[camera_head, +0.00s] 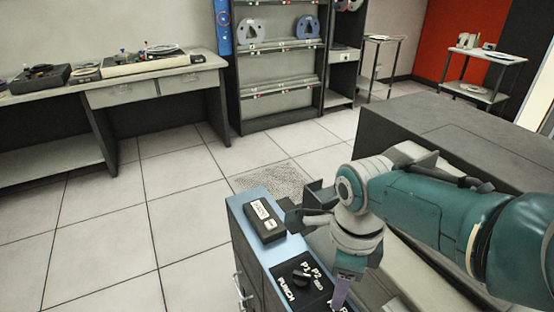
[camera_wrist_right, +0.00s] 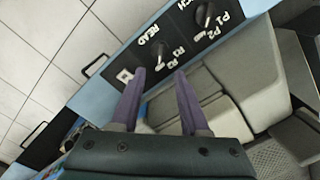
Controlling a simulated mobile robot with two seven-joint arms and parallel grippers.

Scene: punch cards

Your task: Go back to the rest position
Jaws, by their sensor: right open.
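My right gripper (camera_head: 342,292) hangs down over the blue-edged control panel at the bottom of the head view, its purple fingers cut by the frame edge. In the right wrist view its two fingers (camera_wrist_right: 158,76) are apart with nothing held between them. They sit over the part of the panel marked READ. The black PUNCH knob (camera_head: 301,277), with P1 and P2 labels, is left of the gripper in the head view; it also shows in the wrist view (camera_wrist_right: 205,15), clear of the fingers. My left gripper is not in view.
A black box with white labels (camera_head: 264,220) lies on the blue cabinet top. A large grey machine block (camera_head: 450,125) stands at right, behind my arm. A desk (camera_head: 150,75) and shelf rack (camera_head: 278,60) stand at the back. The tiled floor at left is clear.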

